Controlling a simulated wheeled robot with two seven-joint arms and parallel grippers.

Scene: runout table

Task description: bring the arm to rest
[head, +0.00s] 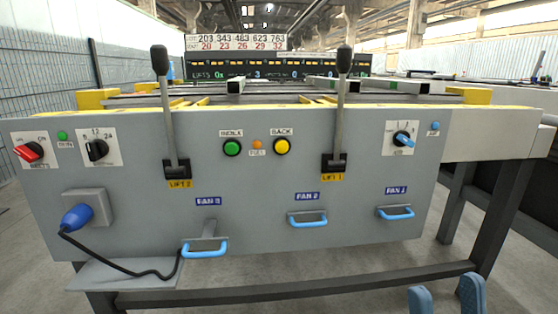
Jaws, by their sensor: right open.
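My right gripper (446,294) shows at the bottom right edge of the head view. Only its two blue fingertips are in the picture, upright and apart, with nothing between them. It is below and in front of the grey control panel (265,187), clear of the panel and its handles. The rest of the right arm is out of view. My left gripper and arm are not in view.
The panel carries two upright levers (341,100), buttons, knobs and blue handles (308,223). The handle at FAN 3 (205,250) sticks out farther than the others. A blue plug (76,217) with a black cable is at left. Dark table legs (500,215) stand at right.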

